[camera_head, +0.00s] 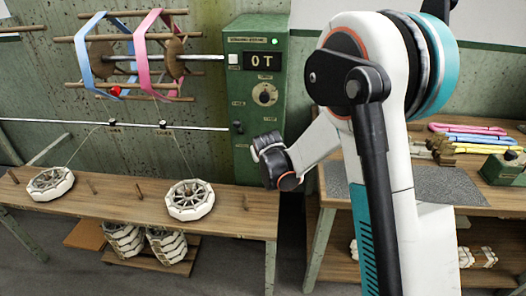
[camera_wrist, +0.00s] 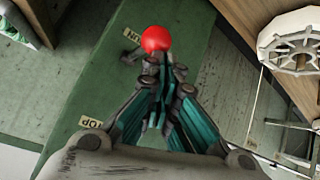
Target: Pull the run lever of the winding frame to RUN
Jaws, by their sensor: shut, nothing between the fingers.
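The run lever's red ball knob (camera_wrist: 156,39) shows in the wrist view, beside the RUN label (camera_wrist: 129,46) on the green control box (camera_wrist: 92,75). The STOP label (camera_wrist: 90,122) is at the lower left, away from the knob. My gripper (camera_wrist: 165,72) is shut and empty, its fingertips just below the knob in the picture; I cannot tell whether they touch it. In the head view my gripper (camera_head: 270,160) is in front of the lower part of the control box (camera_head: 254,40). The lever cannot be made out there.
The box has a lit green lamp, a display (camera_head: 263,61) and a dial (camera_head: 264,94). A reel (camera_head: 135,55) with blue and pink bands is at the left. Two white spoked wheels (camera_head: 190,199) rest on the wooden bench (camera_head: 130,217). A second table (camera_head: 420,185) is at the right.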

